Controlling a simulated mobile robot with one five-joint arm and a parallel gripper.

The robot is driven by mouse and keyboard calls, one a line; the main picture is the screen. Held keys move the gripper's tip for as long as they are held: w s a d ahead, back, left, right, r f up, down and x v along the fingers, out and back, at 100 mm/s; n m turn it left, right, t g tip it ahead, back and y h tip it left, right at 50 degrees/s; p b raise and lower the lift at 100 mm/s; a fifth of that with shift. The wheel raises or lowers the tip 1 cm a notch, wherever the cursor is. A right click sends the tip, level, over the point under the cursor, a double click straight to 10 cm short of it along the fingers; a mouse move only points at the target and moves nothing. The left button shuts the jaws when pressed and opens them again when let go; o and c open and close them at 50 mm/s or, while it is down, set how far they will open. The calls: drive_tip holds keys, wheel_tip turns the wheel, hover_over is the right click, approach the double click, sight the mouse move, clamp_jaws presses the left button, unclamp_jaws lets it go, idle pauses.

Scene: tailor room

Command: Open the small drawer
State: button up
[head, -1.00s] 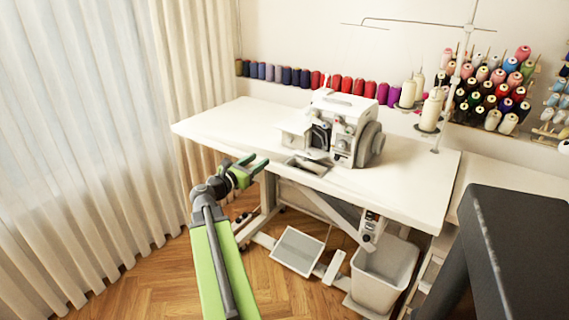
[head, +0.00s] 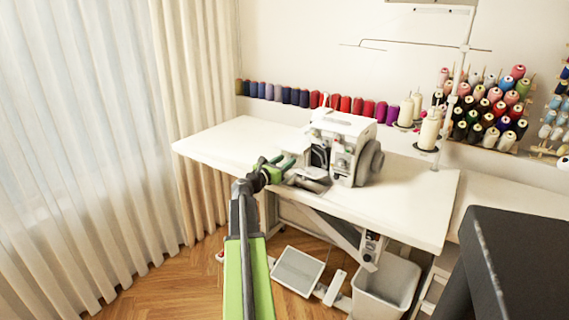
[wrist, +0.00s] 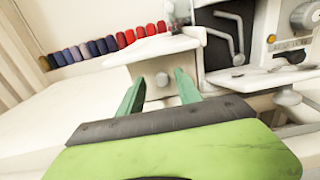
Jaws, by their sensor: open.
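The white sewing machine (head: 342,148) stands on the white table. On its left side a small white box-like part, which looks like the small drawer (wrist: 150,70), has a round grey knob (wrist: 162,79) on its front. It looks closed, though I cannot be sure. My gripper (wrist: 160,86) is open, its two green fingers one on each side of the knob in the wrist view. I cannot tell whether they touch it or how deep they reach. In the head view my gripper (head: 285,162) is at the table's front edge, partly hiding the box.
The white table (head: 225,143) is clear on the left. Thread spools (head: 345,104) line the wall behind. A white bin (head: 385,285) and a pedal (head: 298,270) are below. A dark block (head: 515,265) stands at the right, and a curtain (head: 80,150) hangs at the left.

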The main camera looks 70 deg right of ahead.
drive_tip(key=shift+s+d, duration=0.1)
drive_tip(key=shift+d, duration=0.35)
drive_tip(key=c, duration=0.9)
clamp_jaws()
